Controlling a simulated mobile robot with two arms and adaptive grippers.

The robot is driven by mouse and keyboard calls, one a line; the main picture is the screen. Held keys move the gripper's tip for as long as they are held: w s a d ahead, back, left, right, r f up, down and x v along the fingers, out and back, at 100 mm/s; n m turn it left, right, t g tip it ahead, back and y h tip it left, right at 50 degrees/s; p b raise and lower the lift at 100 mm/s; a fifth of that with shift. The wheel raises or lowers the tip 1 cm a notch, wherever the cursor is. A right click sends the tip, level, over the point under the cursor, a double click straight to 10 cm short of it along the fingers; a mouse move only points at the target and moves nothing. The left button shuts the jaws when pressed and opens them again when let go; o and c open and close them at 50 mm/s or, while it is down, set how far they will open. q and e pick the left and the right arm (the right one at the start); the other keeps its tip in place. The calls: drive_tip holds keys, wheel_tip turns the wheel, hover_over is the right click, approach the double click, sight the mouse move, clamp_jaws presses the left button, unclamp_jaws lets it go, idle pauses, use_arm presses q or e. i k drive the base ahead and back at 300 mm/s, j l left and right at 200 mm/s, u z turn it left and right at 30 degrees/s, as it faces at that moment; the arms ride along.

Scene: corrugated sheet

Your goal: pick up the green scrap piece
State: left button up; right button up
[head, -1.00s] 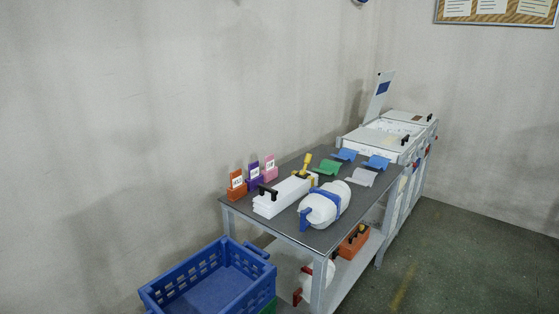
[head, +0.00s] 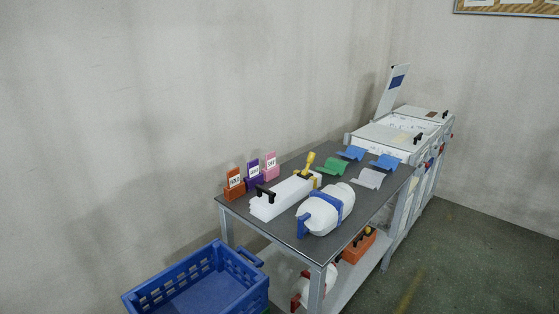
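The green scrap piece (head: 333,166) is a small curved or wavy sheet lying on the dark top of the table (head: 285,222). It lies just behind the yellow-handled tool and in front of the blue pieces. A grey piece (head: 369,178) lies to its right. Two blue pieces (head: 352,153) and (head: 386,162) lie further back. Neither of my grippers shows in the head view.
A white block with a black handle (head: 281,198) and a white container with a blue band (head: 326,209) stand on the table's near part. Orange, purple and pink card holders (head: 234,190) line the left edge. A blue crate (head: 205,290) is at the lower left. Floor at right is clear.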

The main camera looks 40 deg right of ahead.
sight(333, 167)
drive_tip(key=l+u, duration=0.25)
drive_tip(key=l, duration=0.65)
drive_tip(key=l+u, duration=0.25)
drive_tip(key=l, duration=0.65)
drive_tip(key=k+l+u, duration=0.1)
drive_tip(key=l+u, duration=0.2)
drive_tip(key=l, duration=0.6)
